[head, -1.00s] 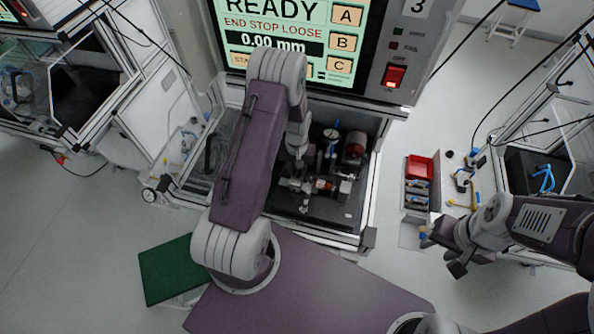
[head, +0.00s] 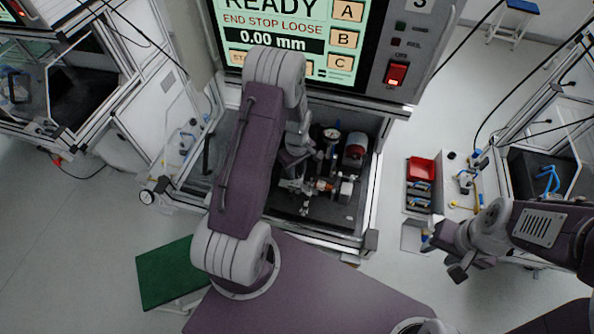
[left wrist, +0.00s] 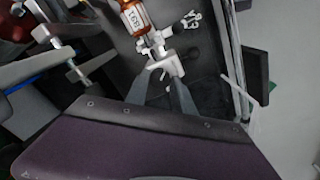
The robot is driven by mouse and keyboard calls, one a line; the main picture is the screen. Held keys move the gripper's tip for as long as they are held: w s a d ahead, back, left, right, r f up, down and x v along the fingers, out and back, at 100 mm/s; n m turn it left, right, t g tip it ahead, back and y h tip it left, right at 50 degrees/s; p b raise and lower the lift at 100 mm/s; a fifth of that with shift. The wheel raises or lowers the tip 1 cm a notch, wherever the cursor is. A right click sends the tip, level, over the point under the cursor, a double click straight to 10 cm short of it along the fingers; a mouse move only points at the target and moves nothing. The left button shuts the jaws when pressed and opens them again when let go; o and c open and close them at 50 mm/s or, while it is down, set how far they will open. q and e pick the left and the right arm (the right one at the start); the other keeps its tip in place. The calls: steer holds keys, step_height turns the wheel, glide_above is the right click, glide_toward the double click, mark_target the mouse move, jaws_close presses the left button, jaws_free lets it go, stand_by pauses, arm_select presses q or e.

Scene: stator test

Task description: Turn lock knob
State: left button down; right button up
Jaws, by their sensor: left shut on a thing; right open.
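My left gripper (left wrist: 165,82) is shut on a pale metal piece (left wrist: 166,63) that looks like the lock knob, at the near end of the fixture in the left wrist view. Just beyond it is a copper-wound part (left wrist: 135,18) with a white number label. In the head view the fixture (head: 322,186) lies low in the dark test bay; my left arm hangs in front of its left end, and the fingertips and knob are hard to make out there. My right gripper (head: 443,257) is open and empty, well to the right of the bay.
The screen (head: 290,35) above reads READY, END STOP LOOSE, 0.00 mm. A dial gauge (head: 332,135) and a red-ended cylinder (head: 355,150) stand behind the fixture. A red bin (head: 420,168) is on the right. A green-topped stool (head: 168,272) stands lower left.

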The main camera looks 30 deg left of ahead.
mark_target(297, 173)
arm_select(q)
steer(key=shift+n, duration=0.4)
steer(key=c, duration=1.1)
jaws_free()
steer(key=shift+w+r, duration=0.1)
steer(key=shift+r, duration=0.2)
step_height(297, 173, up, 9)
steer(key=shift+f+b, duration=0.2)
steer(key=shift+b, duration=0.9)
steer(key=shift+f, duration=0.1)
